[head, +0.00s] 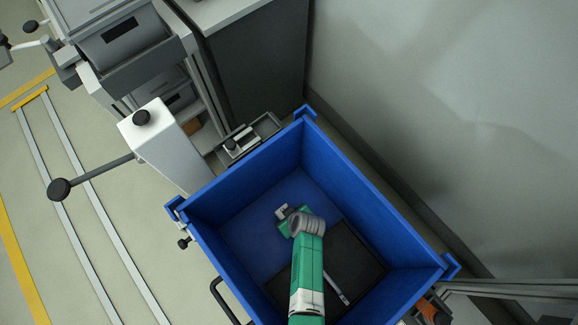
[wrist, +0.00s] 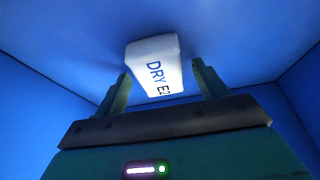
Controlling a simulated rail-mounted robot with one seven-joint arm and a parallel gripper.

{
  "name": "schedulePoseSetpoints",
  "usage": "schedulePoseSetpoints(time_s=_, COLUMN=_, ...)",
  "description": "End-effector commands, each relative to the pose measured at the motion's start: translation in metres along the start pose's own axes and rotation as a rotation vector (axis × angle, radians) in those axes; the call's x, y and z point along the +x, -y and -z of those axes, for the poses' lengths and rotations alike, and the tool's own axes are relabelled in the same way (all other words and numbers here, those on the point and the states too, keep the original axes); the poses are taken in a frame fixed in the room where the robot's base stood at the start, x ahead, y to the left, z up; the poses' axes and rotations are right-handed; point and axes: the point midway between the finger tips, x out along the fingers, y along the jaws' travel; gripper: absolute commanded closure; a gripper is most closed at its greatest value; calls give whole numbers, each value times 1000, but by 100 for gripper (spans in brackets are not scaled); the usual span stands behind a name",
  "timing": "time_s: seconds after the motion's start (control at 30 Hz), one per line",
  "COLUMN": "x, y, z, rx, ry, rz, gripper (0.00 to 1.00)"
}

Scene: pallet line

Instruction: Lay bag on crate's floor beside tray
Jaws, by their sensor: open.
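The white bag (wrist: 153,62), printed "DRY E2", is against the blue floor of the crate in the wrist view. My gripper (wrist: 163,82) is open, with one finger on each side of the bag and a visible gap at both sides. In the head view my gripper (head: 283,213) is down inside the blue crate (head: 373,188), over the bare floor left of the black tray (head: 350,252). My arm covers part of the tray. I cannot make out the bag clearly in the head view.
A thin light rod (head: 337,288) shows over the tray. The crate's high walls surround my gripper. A white post (head: 160,145) with a knobbed lever stands left of the crate, and a grey wall (head: 450,110) rises on the right. Bare crate floor shows above my gripper.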

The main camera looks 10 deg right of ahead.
Motion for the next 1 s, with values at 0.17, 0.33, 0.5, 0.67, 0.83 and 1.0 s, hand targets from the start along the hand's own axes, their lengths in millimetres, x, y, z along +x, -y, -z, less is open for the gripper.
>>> schedulePoseSetpoints(time_s=0.17, x=-41, y=0, z=4, rx=2, ry=-1, rz=-1, gripper=29)
schedulePoseSetpoints(time_s=0.33, x=-85, y=0, z=4, rx=1, ry=0, rz=-1, gripper=29)
schedulePoseSetpoints(time_s=0.5, x=-113, y=0, z=2, rx=0, ry=-1, rz=-2, gripper=29)
schedulePoseSetpoints(time_s=0.67, x=-122, y=0, z=1, rx=0, ry=0, rz=0, gripper=29)
schedulePoseSetpoints(time_s=0.83, x=-122, y=0, z=0, rx=0, ry=0, rz=0, gripper=29)
schedulePoseSetpoints(time_s=1.0, x=-122, y=0, z=1, rx=0, ry=0, rz=0, gripper=29)
